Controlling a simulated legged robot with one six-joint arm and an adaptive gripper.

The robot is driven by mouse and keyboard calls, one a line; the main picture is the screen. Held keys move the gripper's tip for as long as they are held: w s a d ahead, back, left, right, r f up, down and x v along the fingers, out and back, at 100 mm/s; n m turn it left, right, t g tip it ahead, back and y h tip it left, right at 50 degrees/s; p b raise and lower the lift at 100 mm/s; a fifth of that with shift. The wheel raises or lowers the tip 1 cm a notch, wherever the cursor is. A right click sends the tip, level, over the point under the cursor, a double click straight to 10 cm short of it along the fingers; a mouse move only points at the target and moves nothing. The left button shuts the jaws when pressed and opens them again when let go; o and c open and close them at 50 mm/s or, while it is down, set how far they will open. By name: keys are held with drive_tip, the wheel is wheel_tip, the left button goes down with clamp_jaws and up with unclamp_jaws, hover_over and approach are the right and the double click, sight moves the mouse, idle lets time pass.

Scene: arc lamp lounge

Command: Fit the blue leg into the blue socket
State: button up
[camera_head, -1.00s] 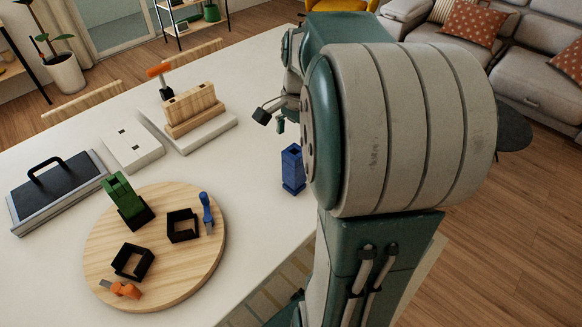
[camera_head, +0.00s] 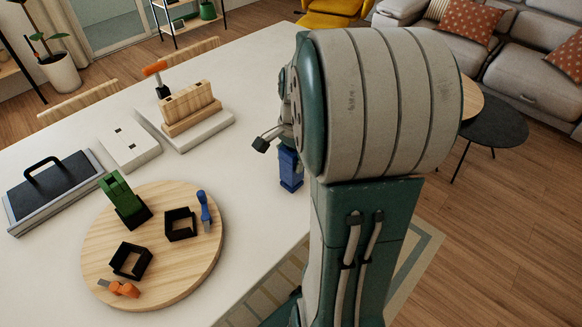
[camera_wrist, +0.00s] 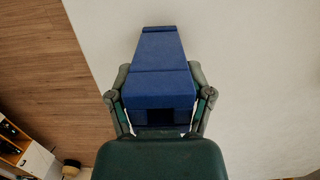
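The blue leg (camera_head: 290,170) is a square block standing upright near the table's right edge, with its top hidden by my arm in the head view. In the wrist view the leg (camera_wrist: 160,65) runs away from the camera between my two fingers. My gripper (camera_wrist: 160,80) is at the leg's top, one finger on each side. In the head view one finger sticks out left, apart from the leg, so it looks open. A blue clamp (camera_head: 205,208) sits beside a black square holder (camera_head: 180,224) on the round wooden board (camera_head: 160,281); I cannot tell if this is the blue socket.
A green leg (camera_head: 122,198) stands in a black holder on the board. Another empty black holder (camera_head: 131,261) and an orange clamp (camera_head: 120,289) are there too. A white block (camera_head: 129,149), wooden rack (camera_head: 190,106) and dark handled case (camera_head: 53,190) stand behind. The table between leg and board is clear.

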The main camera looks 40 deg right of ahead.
drive_tip(key=shift+d, duration=0.2)
drive_tip(key=shift+c, duration=1.4)
drive_tip(key=shift+r, duration=0.4)
wheel_tip(320, 180, up, 2)
drive_tip(key=shift+r, duration=0.25)
drive_tip(key=w+d+r, duration=0.6)
drive_tip(key=w, duration=0.1)
drive_tip(key=w+d+r, duration=0.3)
drive_tip(key=shift+w+r, duration=0.3)
drive_tip(key=shift+w, duration=0.1)
drive_tip(key=shift+s, duration=0.15)
